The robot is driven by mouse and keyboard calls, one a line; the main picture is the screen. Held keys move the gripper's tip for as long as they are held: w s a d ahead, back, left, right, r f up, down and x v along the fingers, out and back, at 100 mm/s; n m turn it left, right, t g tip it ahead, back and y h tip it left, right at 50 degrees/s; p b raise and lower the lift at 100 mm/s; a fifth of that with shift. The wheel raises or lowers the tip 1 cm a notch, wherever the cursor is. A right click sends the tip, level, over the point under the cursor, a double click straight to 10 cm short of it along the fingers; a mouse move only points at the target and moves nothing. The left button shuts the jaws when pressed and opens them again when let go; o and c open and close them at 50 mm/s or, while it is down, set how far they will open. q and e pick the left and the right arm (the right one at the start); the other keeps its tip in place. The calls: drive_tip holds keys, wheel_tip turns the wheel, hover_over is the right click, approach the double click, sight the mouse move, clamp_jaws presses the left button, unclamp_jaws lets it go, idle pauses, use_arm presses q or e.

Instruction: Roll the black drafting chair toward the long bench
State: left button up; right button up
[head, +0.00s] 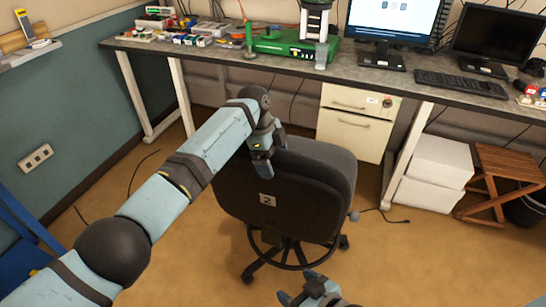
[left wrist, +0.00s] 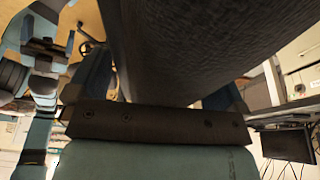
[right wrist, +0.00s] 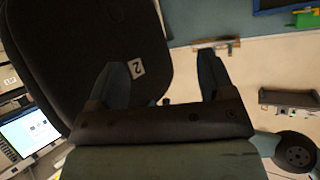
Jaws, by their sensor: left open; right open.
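The black drafting chair (head: 300,188) stands on the brown floor in front of the long bench (head: 375,76), its backrest toward me with a "2" label on it. My left gripper (head: 271,150) is open at the top edge of the backrest. In the left wrist view the dark backrest (left wrist: 180,45) passes between its fingers; I cannot tell whether they touch it. My right gripper (head: 312,289) is open and empty, low and nearer to me than the chair. In the right wrist view the backrest (right wrist: 85,45) lies beyond its fingers. The seat is mostly hidden.
A cream drawer cabinet (head: 353,122) stands under the bench behind the chair. White boxes (head: 438,170) and a folding wooden stool (head: 498,183) are to the right. Cables lie on the floor at both sides. A blue object (head: 25,245) is at the left edge.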

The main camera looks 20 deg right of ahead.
use_arm(q)
drive_tip(key=shift+s+a+f, duration=0.1)
drive_tip(key=shift+s+f, duration=0.05)
drive_tip(key=shift+f, duration=0.2)
use_arm(e)
drive_tip(key=shift+s+d+f, duration=0.5)
drive_tip(key=shift+d+f, duration=0.1)
drive_tip(key=shift+f, duration=2.75)
use_arm(q)
wheel_tip(320, 180, up, 6)
drive_tip(key=p, duration=0.4)
drive_tip(key=shift+f, duration=0.2)
drive_tip(key=shift+r+p, duration=1.9)
drive_tip(key=shift+r, duration=0.65)
use_arm(e)
wheel_tip(320, 180, up, 7)
drive_tip(key=shift+s+d+f+h, duration=0.15)
drive_tip(key=shift+s+h, duration=0.05)
drive_tip(key=shift+h, duration=0.1)
use_arm(q)
drive_tip(key=shift+f, duration=0.1)
